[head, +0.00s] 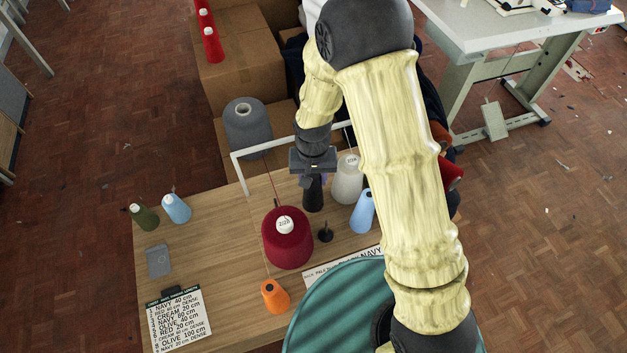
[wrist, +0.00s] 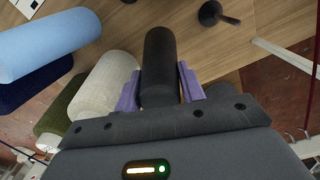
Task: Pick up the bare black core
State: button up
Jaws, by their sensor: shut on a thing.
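The bare black core (head: 313,196) is a dark, thread-free cylinder near the middle of the wooden table in the head view. In the wrist view the core (wrist: 160,62) stands out between two purple fingers. My gripper (head: 314,172) is above the table and shut on the core's upper part; it also shows in the wrist view (wrist: 160,92). I cannot tell whether the core's lower end touches the table.
A large dark red cone (head: 287,238) stands left of the core, with a small black spindle (head: 325,232) near it. A cream cone (head: 348,180) and a light blue cone (head: 362,212) stand close on the right. A white frame (head: 240,172) rises behind.

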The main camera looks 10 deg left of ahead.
notch_tip(320, 180, up, 10)
jog(key=shift+f+b, duration=0.15)
jog(key=shift+b, duration=0.3)
dwell(0.4)
jog(key=shift+r+p, duration=0.9)
jog(key=shift+r, duration=0.15)
